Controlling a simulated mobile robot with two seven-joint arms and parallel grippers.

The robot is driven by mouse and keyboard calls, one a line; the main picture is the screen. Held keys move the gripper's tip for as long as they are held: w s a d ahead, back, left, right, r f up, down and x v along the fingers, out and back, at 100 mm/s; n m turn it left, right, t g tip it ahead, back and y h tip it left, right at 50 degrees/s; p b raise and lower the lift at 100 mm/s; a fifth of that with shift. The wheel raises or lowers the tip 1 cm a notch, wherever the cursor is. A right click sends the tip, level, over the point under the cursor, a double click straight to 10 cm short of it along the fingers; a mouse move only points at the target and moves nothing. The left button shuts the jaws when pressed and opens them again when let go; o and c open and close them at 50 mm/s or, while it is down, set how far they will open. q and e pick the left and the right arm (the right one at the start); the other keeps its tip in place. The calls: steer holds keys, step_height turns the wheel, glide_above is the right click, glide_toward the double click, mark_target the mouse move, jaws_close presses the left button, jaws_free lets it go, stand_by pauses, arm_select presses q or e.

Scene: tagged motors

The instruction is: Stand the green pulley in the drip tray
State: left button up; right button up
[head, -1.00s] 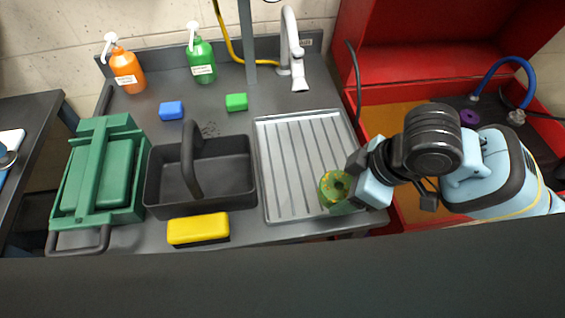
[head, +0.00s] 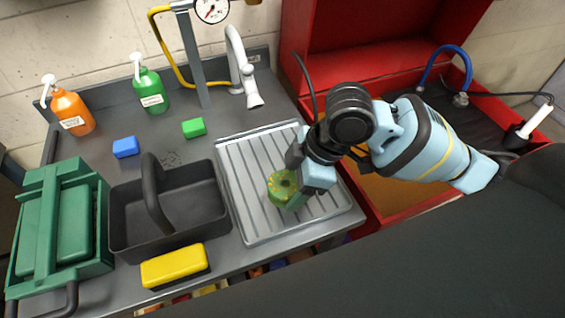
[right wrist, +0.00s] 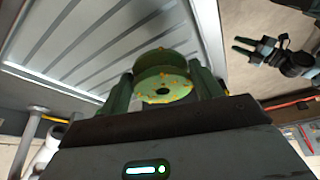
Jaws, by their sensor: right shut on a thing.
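The green pulley (head: 281,186), speckled with orange, is held by my right gripper (head: 294,191) over the right half of the drip tray (head: 246,178). In the right wrist view the pulley (right wrist: 163,76) sits between the two fingers, and the ribbed tray (right wrist: 70,45) fills the upper left. I cannot tell whether the pulley touches the tray. The gripper hides part of the pulley's right side. My left gripper (right wrist: 240,46) shows small at the upper right of the right wrist view, with its fingers apart and nothing between them. It is outside the head view.
A dark caddy (head: 181,234) stands left of the tray, with a yellow block (head: 174,265) in front. A green toolbox (head: 62,230) is at the far left. A tap (head: 240,70) rises behind the tray. A red cabinet (head: 352,45) stands to the right.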

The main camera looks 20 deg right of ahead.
steer(key=w, duration=0.7)
steer(key=shift+w+d+f, duration=0.25)
steer(key=shift+w+d, duration=0.15)
steer(key=shift+w+f, duration=0.2)
steer(key=shift+f+b, duration=0.3)
steer(key=shift+f, duration=1.25)
steer(key=shift+f, duration=0.2)
steer(key=o, duration=1)
steer(key=shift+p+v, duration=0.55)
steer(key=shift+v, duration=5.6)
